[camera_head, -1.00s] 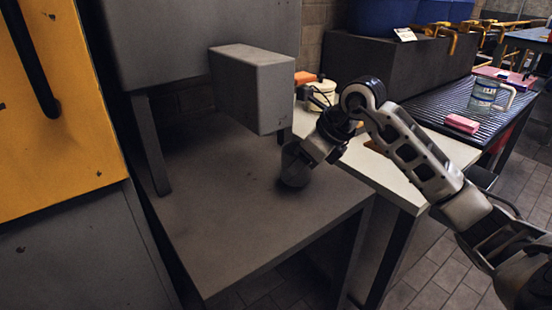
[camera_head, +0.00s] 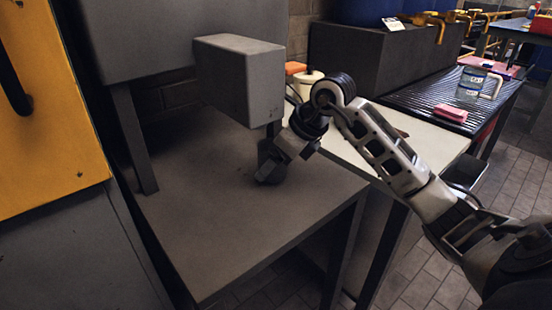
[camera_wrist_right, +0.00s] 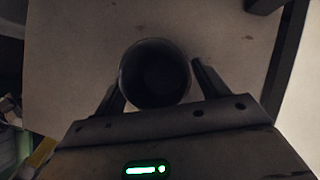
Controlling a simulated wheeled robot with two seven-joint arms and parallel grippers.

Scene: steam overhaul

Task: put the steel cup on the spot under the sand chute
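The dark steel cup (camera_head: 270,168) is at the end of my right arm, just above or on the grey table (camera_head: 215,235); I cannot tell if it touches. My right gripper (camera_head: 284,158) is around it. In the right wrist view the cup (camera_wrist_right: 155,73) shows its round opening between the two fingers of the gripper (camera_wrist_right: 160,85), upright and seemingly empty. The sand chute (camera_head: 242,80) is the grey box jutting out over the table; the cup is low at its right front edge. No clear spot mark shows under it. My left gripper is not in view.
A grey housing (camera_head: 165,40) on legs stands behind the chute. A yellow cabinet (camera_head: 45,110) is at the left. A pale table (camera_head: 425,140) adjoins at the right, with a ribbed dark bench (camera_head: 425,97) holding a pink block (camera_head: 451,113) and a clear jug (camera_head: 471,84). The grey table's front is clear.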

